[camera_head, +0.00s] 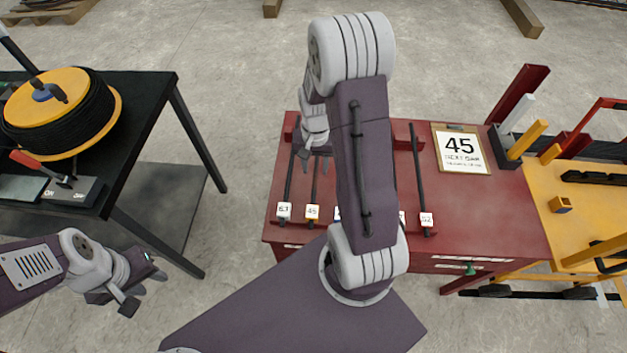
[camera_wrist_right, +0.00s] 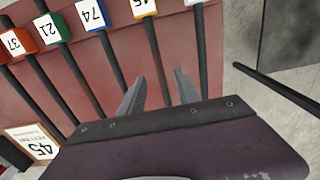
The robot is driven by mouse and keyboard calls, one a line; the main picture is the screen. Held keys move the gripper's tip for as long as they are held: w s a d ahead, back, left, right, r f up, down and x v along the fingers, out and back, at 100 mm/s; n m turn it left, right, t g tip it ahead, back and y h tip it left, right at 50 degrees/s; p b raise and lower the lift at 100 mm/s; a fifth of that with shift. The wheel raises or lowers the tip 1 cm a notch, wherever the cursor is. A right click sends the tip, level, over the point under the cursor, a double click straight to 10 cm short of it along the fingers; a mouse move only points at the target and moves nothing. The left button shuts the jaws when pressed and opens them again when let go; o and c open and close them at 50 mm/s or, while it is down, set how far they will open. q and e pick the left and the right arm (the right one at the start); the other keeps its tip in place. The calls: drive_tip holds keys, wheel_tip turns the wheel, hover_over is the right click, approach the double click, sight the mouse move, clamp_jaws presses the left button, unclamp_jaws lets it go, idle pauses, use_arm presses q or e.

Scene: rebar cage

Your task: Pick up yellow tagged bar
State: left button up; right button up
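The yellow tagged bar (camera_head: 313,188) is a thin dark rod on the red bench, with a yellow tag reading 45 (camera_head: 312,212) at its near end. In the right wrist view the bar (camera_wrist_right: 153,48) runs between the two fingers of my right gripper (camera_wrist_right: 160,92). These fingers are open, one on each side of it; I cannot tell the height gap. In the head view my right gripper (camera_head: 316,153) is over the bar's far part, which it hides. My left gripper (camera_head: 138,287) is open and empty, left of the bench.
A card reading 45 (camera_head: 460,150) lies on the red bench (camera_head: 500,215). A black table (camera_head: 140,100) with a cable spool (camera_head: 60,110) stands left, a yellow cart (camera_head: 570,225) right.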

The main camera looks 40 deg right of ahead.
sight(315, 179)
drive_tip(key=f, duration=0.5)
drive_tip(key=shift+s+a+b, duration=0.1)
drive_tip(key=shift+s+b, duration=0.15)
drive_tip(key=shift+b, duration=0.05)
drive_tip(key=shift+w+f, duration=0.1)
drive_tip(key=shift+f, duration=0.15)
drive_tip(key=shift+r, duration=0.1)
clamp_jaws()
idle(0.8)
